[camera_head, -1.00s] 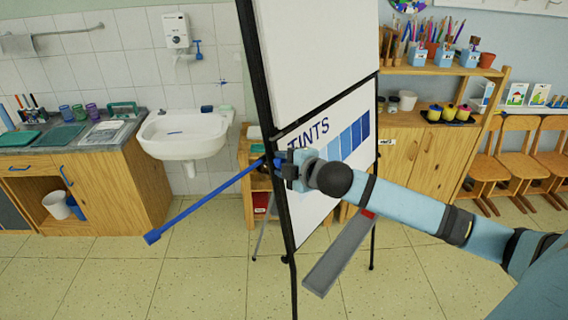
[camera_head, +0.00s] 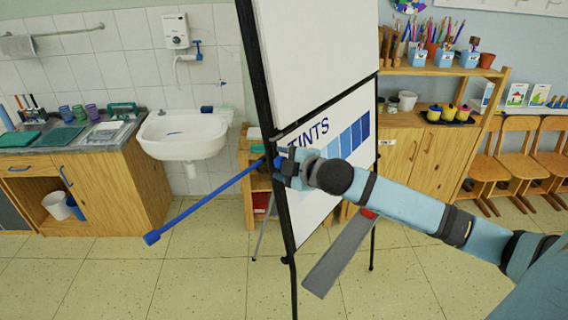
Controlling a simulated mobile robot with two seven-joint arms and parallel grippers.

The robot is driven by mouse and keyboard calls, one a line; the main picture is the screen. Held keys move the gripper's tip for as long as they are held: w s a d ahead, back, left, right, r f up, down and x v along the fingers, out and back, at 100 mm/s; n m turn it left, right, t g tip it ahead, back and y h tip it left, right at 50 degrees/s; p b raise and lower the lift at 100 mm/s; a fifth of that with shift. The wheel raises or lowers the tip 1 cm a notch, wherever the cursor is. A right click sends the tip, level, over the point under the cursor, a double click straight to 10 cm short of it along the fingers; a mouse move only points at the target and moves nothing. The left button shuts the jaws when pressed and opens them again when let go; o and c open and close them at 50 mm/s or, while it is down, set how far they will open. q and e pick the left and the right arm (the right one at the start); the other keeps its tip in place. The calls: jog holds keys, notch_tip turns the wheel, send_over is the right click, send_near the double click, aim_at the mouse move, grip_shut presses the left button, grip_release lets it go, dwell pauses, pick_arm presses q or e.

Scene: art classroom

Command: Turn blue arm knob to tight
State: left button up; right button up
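A blue arm (camera_head: 205,202) sticks out to the lower left from the side post of a black-framed easel (camera_head: 264,75). Its far end has a small blue tip. The blue knob (camera_head: 277,162) sits at the arm's inner end by the post and shows only in part. My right gripper (camera_head: 283,166) is at the knob, with my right arm coming in from the right. Its fingers are small and partly hidden, so I cannot tell whether they are closed on the knob. My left gripper is not in view.
The easel carries white boards, one with a "TINTS" chart (camera_head: 335,140). A grey tray (camera_head: 340,255) juts out low in front of it. A sink (camera_head: 184,135) and a wooden counter (camera_head: 120,185) stand at the left, wooden chairs (camera_head: 490,168) at the right. The floor at lower left is clear.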

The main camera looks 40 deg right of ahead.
jog(key=shift+s, duration=0.1)
jog(key=b+v, duration=0.3)
jog(key=v, duration=1)
jog(key=shift+s, duration=0.25)
dwell(0.4)
jog(key=s+a+f+m+g, duration=0.1)
jog(key=s+f+m, duration=0.15)
jog(key=f, duration=0.85)
jog(key=s+a+f+m+g, duration=0.15)
jog(key=f+m, duration=0.25)
jog(key=f, duration=0.8)
jog(key=s+a+f+m, duration=0.2)
jog(key=s+a+f, duration=0.2)
jog(key=a+f, duration=0.3)
jog(key=s+a+f+m+y, duration=0.1)
jog(key=s+a+f+m, duration=0.2)
jog(key=s+a+f, duration=0.2)
jog(key=a+f+g, duration=0.1)
jog(key=a+f, duration=0.2)
jog(key=shift+s+a+f, duration=0.25)
jog(key=shift+f, duration=0.05)
